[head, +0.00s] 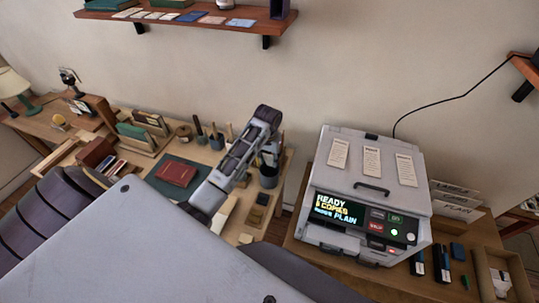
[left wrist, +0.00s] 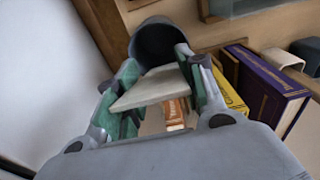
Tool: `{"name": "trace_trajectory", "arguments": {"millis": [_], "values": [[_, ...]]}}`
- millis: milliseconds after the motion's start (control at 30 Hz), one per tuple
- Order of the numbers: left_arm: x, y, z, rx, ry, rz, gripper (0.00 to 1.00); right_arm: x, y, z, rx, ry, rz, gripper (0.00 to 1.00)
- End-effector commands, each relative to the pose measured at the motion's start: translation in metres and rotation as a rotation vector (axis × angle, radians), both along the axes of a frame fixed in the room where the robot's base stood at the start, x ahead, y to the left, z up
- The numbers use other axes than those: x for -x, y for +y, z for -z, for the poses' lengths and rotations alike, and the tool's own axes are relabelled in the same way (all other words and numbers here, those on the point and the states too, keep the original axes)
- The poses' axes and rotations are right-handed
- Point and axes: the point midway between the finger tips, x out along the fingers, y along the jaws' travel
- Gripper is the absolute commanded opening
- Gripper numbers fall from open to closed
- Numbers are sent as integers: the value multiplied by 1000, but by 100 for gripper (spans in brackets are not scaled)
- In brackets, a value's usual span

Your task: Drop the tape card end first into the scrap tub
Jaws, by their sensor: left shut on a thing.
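The tape card (left wrist: 150,89) is a flat, pale piece held between the green-padded fingers of my left gripper (left wrist: 158,80) in the left wrist view. It lies slanted across the jaws. A dark round tub (left wrist: 157,42), likely the scrap tub, shows just beyond the fingertips. In the head view my left gripper (head: 269,148) is at the end of the grey arm, pointing down above a dark tub (head: 268,178) at the desk's right end. The card is too small to make out there. I cannot tell whether the card is over the tub's opening. My right gripper is out of view.
A red book (head: 176,173) lies on a green mat (head: 163,188) left of the arm. Pen cups (head: 216,141) stand behind. A grey copier (head: 365,190) stands on a separate table to the right. In the left wrist view, purple (left wrist: 265,85) and yellow (left wrist: 228,95) books stand at right.

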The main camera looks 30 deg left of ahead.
Motion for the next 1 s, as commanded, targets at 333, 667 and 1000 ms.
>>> {"name": "trace_trajectory", "arguments": {"millis": [333,667,1000], "values": [[0,0,18,0,1,0,26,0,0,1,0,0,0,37],[0,0,19,0,0,0,26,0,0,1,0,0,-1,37],[0,0,19,0,0,0,64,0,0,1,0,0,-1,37]]}}
